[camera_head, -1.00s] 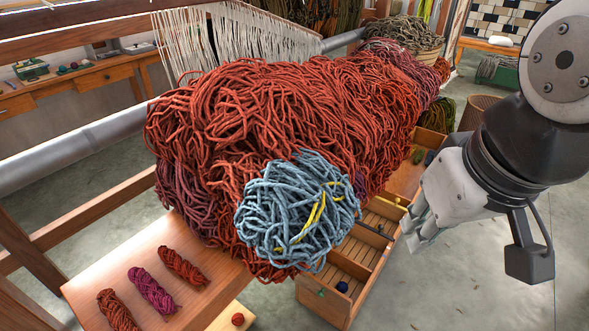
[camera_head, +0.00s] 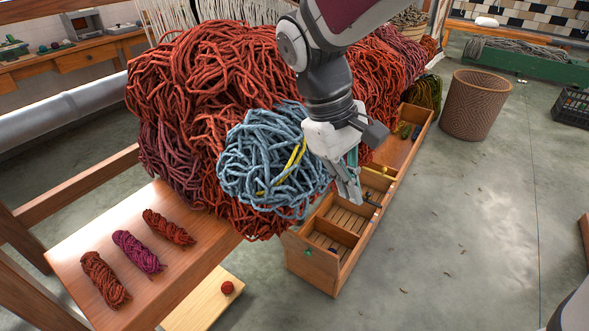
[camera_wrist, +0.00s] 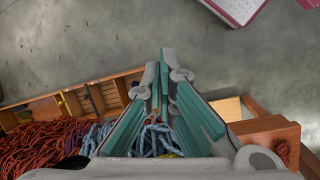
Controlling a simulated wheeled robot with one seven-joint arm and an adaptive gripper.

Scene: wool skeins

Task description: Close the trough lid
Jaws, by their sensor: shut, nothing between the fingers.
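The long wooden trough (camera_head: 345,272) stands on the floor at the right of the wool heap, and its slatted compartments show open from above. It also shows in the wrist view (camera_wrist: 90,80). I cannot make out a separate lid; the heap and my arm hide part of the trough. My gripper (camera_head: 352,196) is shut and empty, pointing down over the trough's middle, beside the blue wool. In the wrist view its teal-lined fingers (camera_wrist: 163,75) come together, with blue strands showing behind them.
A big heap of red wool (camera_head: 215,75) with a blue bundle (camera_head: 262,170) overhangs the trough's left side. Several skeins lie on a wooden bench (camera_head: 190,255). A wicker basket (camera_head: 475,105) stands at the right. The floor right of the trough is clear.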

